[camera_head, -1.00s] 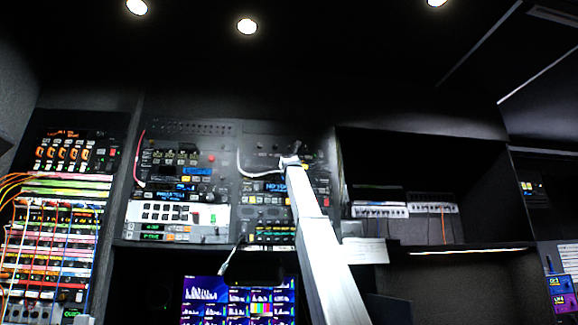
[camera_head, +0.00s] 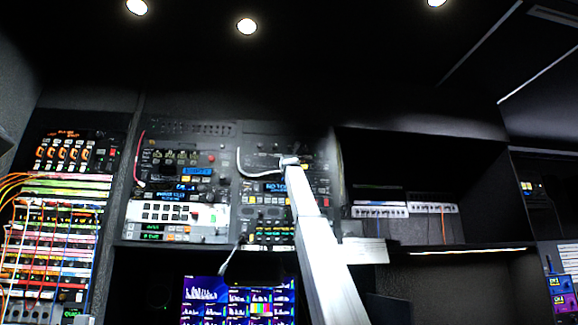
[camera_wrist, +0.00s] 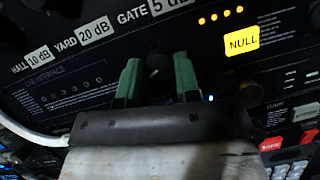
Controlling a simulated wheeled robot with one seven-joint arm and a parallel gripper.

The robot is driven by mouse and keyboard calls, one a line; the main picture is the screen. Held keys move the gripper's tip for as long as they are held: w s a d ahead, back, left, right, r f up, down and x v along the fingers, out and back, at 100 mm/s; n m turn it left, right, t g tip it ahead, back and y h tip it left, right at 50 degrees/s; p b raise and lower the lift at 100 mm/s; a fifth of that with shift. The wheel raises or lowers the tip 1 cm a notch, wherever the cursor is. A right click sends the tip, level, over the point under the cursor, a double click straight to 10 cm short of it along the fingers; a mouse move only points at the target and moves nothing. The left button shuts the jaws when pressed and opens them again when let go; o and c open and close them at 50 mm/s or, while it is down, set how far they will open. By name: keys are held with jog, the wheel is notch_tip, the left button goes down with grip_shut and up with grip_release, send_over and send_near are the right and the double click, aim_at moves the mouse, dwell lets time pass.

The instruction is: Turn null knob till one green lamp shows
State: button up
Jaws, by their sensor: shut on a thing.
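My gripper (camera_wrist: 158,72) has its two green fingers on either side of a dark round knob (camera_wrist: 155,61) on the black panel, shut on it. The yellow NULL label (camera_wrist: 241,41) is to the right of the knob in the wrist view. Above it a row of several small lamps (camera_wrist: 220,15) glows orange. In the head view my gripper (camera_head: 290,161) is up against the right half of the equipment rack, and the arm hides part of that rack. The knob and lamps are too small to make out there.
A white cable (camera_wrist: 35,135) runs in from the left beside my gripper. Labels reading HALL, YARD and GATE (camera_wrist: 132,14) are above the fingers. Red and grey buttons (camera_wrist: 280,143) are at lower right. Monitors (camera_head: 238,300) glow below the rack.

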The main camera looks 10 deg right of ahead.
jog(key=shift+m, duration=0.3)
jog(key=shift+a+r+m+g+h, duration=0.15)
jog(key=shift+m+g+h, duration=0.7)
jog(key=shift+m, duration=2.55)
jog(key=shift+r+m+g+h, duration=0.35)
jog(key=shift+m+g, duration=0.95)
jog(key=shift+m, duration=2.1)
jog(key=shift+a+m+g+h, duration=0.1)
jog(key=shift+m+g+h, duration=0.85)
jog(key=shift+m, duration=2.45)
jog(key=shift+y, duration=0.25)
jog(key=o, duration=0.9)
